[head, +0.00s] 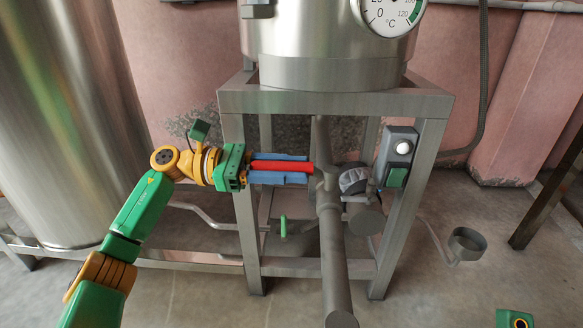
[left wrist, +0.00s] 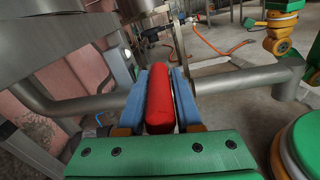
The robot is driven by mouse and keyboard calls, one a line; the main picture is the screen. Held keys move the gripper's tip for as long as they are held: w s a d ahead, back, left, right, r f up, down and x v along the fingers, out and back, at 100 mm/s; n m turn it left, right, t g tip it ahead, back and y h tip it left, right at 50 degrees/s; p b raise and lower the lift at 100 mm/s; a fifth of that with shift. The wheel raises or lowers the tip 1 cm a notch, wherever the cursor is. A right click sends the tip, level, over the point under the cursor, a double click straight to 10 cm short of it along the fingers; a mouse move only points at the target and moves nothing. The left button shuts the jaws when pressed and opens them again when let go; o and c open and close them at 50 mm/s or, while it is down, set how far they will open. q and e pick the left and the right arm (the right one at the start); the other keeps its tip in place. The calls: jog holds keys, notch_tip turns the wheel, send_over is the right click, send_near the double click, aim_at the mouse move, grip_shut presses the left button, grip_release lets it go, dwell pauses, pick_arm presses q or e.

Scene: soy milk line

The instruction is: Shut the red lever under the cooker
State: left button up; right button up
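The red lever (head: 283,167) lies level under the cooker (head: 325,35), pointing left from the valve on the steel pipe (head: 329,225). My left gripper (head: 305,168) has one blue finger above the lever and one below it in the head view, and appears closed on it. In the left wrist view the red lever (left wrist: 159,100) runs lengthwise between the two blue fingers of my left gripper (left wrist: 160,75), close to both. The lever's inner end at the valve is partly hidden. My right gripper is not in view.
The cooker's steel frame (head: 243,215) has legs on both sides of the valve. A grey switch box (head: 398,150) with a green button hangs on the right leg. A small green handle (head: 284,227) sits below the lever. A large steel tank (head: 65,120) stands left.

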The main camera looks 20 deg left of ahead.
aim_at(251, 167)
pick_arm(q)
jog(key=o, duration=0.3)
jog(key=p+v, duration=0.1)
jog(key=v, duration=0.5)
jog(key=shift+s+a+p, duration=0.1)
jog(key=shift+a+p, duration=0.3)
jog(key=shift+s+a, duration=0.1)
jog(key=shift+a, duration=0.05)
